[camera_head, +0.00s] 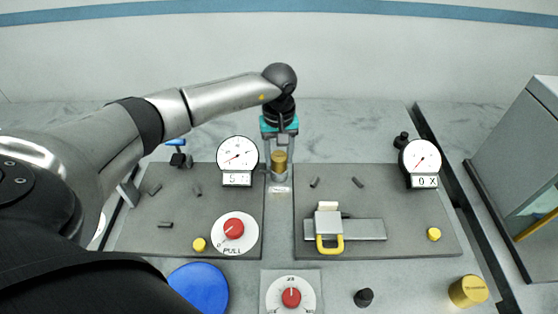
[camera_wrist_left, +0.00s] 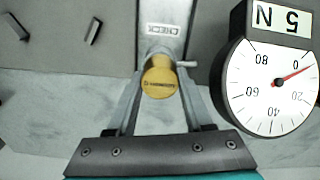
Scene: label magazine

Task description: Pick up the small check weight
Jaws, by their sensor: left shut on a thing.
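The small check weight (camera_head: 279,156) is a brass-yellow cylinder at the back middle of the bench, between the two dark panels. It also shows in the left wrist view (camera_wrist_left: 160,84), top face towards the camera. My left gripper (camera_head: 279,167) reaches in from behind it and is shut on it, one finger on each side. The weight is at a grey plate labelled CHECK (camera_wrist_left: 168,12); I cannot tell whether its base touches the plate. My right gripper is not in view.
A round dial gauge marked 5 N (camera_head: 238,155) stands close left of the weight; another gauge (camera_head: 420,158) is at the right. A larger brass weight (camera_head: 468,291) stands front right. Red knobs, yellow buttons and a yellow-handled slide (camera_head: 329,244) occupy the panels.

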